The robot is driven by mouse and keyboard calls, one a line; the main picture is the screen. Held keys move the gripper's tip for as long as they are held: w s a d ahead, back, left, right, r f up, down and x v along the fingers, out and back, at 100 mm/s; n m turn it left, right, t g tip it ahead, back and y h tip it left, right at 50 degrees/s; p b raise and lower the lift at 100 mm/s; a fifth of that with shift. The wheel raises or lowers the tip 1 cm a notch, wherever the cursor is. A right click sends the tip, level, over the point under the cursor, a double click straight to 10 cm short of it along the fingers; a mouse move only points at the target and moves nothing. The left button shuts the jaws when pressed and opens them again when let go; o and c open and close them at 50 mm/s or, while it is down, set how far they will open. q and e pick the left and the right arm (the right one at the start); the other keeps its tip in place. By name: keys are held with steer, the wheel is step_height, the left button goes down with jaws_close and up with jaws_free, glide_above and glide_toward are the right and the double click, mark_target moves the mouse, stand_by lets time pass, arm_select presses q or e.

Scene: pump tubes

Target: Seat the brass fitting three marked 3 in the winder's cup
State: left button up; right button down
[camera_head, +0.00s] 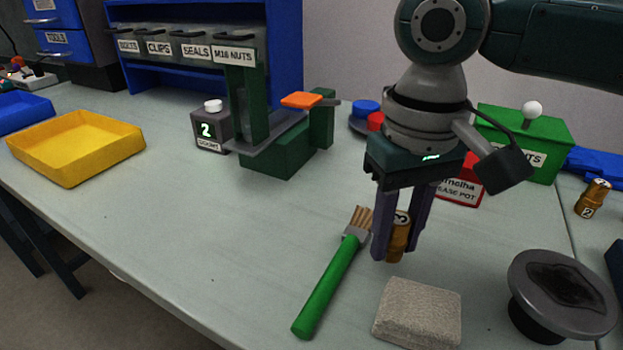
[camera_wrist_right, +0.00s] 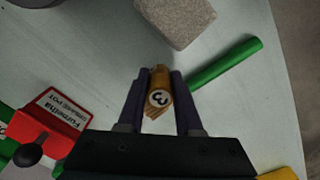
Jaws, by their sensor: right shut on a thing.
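The brass fitting marked 3 (camera_head: 398,240) is between the two fingers of my right gripper (camera_head: 397,250), which is shut on it. It also shows in the right wrist view (camera_wrist_right: 158,82), with its white 3 disc facing that camera. In the head view the fingers partly hide it, and I cannot tell whether it touches the table. A green fixture (camera_head: 280,152) with a post and an orange paddle (camera_head: 301,100) stands left of the gripper; it may be the winder, but I cannot make out a cup on it. My left gripper is not in view.
A green-handled brush (camera_head: 328,290) and a grey block (camera_head: 418,313) lie close to the gripper. A dark round pad (camera_head: 560,290), a red grease pot (camera_head: 466,187) and a fitting marked 2 (camera_head: 593,198) are right. A counter box (camera_head: 210,128) and yellow tray (camera_head: 75,148) are left.

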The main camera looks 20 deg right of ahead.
steer(key=shift+f, duration=0.8)
steer(key=shift+f, duration=0.15)
steer(key=c, duration=0.6)
jaws_free()
